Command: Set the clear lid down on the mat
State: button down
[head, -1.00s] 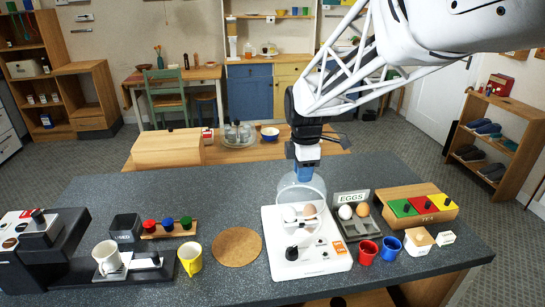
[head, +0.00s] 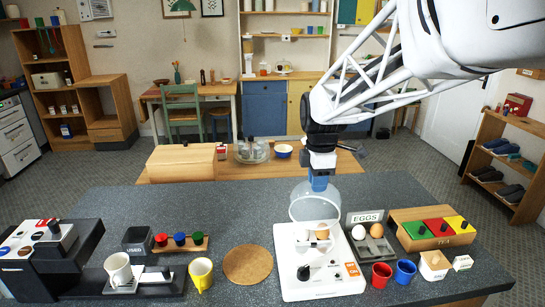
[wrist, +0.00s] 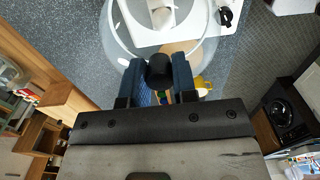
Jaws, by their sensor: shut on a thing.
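My gripper (head: 320,182) is shut on the dark knob (wrist: 159,72) of the clear lid. The clear lid (head: 313,205) is a see-through dome and hangs upright over the back part of the white egg cooker (head: 298,280). It also shows as a round rim in the wrist view (wrist: 118,48). The gap between lid and cooker is hard to judge. A white egg and a brown egg show on the cooker below the lid. The round cork mat (head: 248,265) lies bare on the counter, left of the cooker.
A yellow mug (head: 201,274) stands just left of the mat. An egg tray (head: 370,248) with its EGGS sign, a red cup (head: 381,275) and a blue cup (head: 404,272) stand right of the cooker. The counter (head: 235,208) behind the mat is clear.

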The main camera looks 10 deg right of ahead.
jog(key=shift+a, duration=0.1)
jog(key=shift+a+f, duration=0.2)
jog(key=shift+a, duration=0.35)
jog(key=s+a+f, duration=0.1)
jog(key=a+f, duration=0.1)
jog(key=a, duration=0.6)
jog(key=s+a+f, duration=0.2)
jog(key=a, duration=0.7)
jog(key=shift+a+f, duration=0.2)
jog(key=shift+f, duration=0.15)
jog(key=shift+f, duration=0.25)
notch_tip(320, 180, down, 8)
jog(key=shift+r, duration=0.25)
jog(key=shift+f, duration=0.5)
dwell(2.1)
jog(key=shift+c, duration=1.8)
grip_release()
jog(key=shift+r, duration=0.15)
